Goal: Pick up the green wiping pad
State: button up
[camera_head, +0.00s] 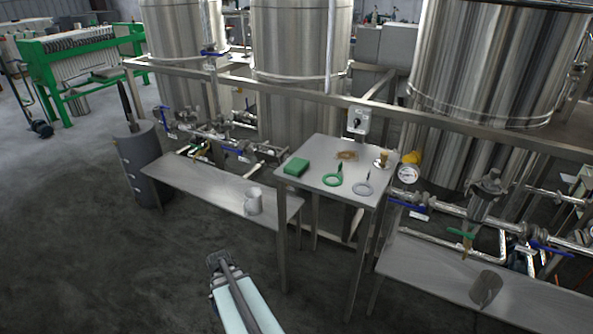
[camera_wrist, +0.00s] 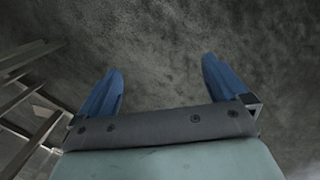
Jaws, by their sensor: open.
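The green wiping pad (camera_head: 296,167) is a small flat block. It lies on the left part of a small metal table (camera_head: 325,176). In the head view my gripper (camera_head: 217,258) is low in front of the table, to the left of its legs, well apart from the pad. In the wrist view my gripper (camera_wrist: 160,90) shows two blue fingers spread wide with only dark floor between them. It is open and empty. The pad does not show in the wrist view.
On the table also lie a green ring tool (camera_head: 333,179), a grey ring tool (camera_head: 363,188), a brown patch (camera_head: 346,155) and a small brass-coloured item (camera_head: 384,157). A low bench (camera_head: 195,185) with a metal cup (camera_head: 254,202) stands left. Pipes and tanks stand behind. The front floor is clear.

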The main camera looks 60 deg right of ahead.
jog(key=w+d+r+m+t+h, duration=0.25)
jog(key=d+r+m+h, duration=0.35)
jog(key=d+r, duration=3.5)
jog(key=m+g+y, duration=0.1)
jog(key=m+g, duration=0.1)
jog(key=m, duration=0.3)
send_over(296, 164)
jog(key=a, duration=0.2)
jog(key=shift+t, duration=0.25)
notch_tip(296, 164, down, 6)
jog(key=shift+s+f, duration=0.1)
jog(key=shift+f, duration=0.15)
jog(key=shift+x, duration=2.6)
jog(key=shift+f, duration=0.25)
